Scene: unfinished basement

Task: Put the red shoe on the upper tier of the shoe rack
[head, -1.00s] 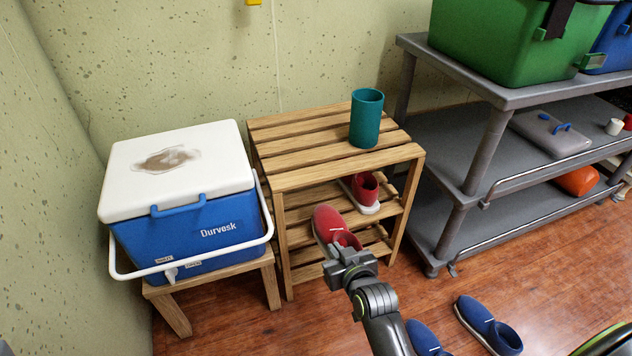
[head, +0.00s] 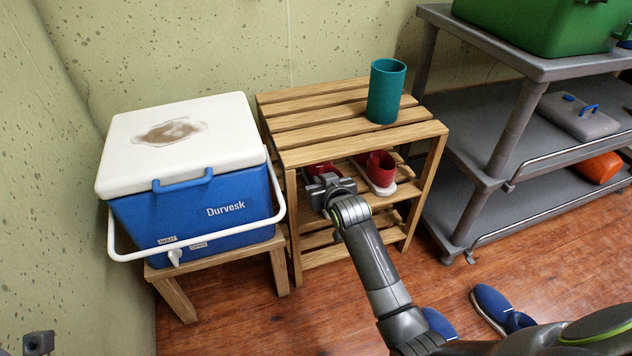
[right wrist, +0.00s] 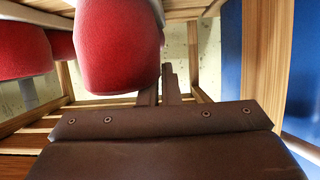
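The wooden shoe rack (head: 345,150) has a slatted top with slatted tiers below it. The red shoe (head: 322,170) is inside the front opening under the top, mostly hidden behind my right gripper (head: 328,184). The gripper is closed on it; in the right wrist view the shoe (right wrist: 115,45) covers the fingertips. I cannot tell whether its sole touches the slats. A second red shoe (head: 381,168) with a pale sole stands on the tier to the right.
A teal cup (head: 386,92) stands on the rack's top. A blue and white cooler (head: 225,205) on a wooden stool is close to the rack's left. A grey shelf unit (head: 485,155) stands to the right. Blue shoes (head: 497,308) lie on the floor.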

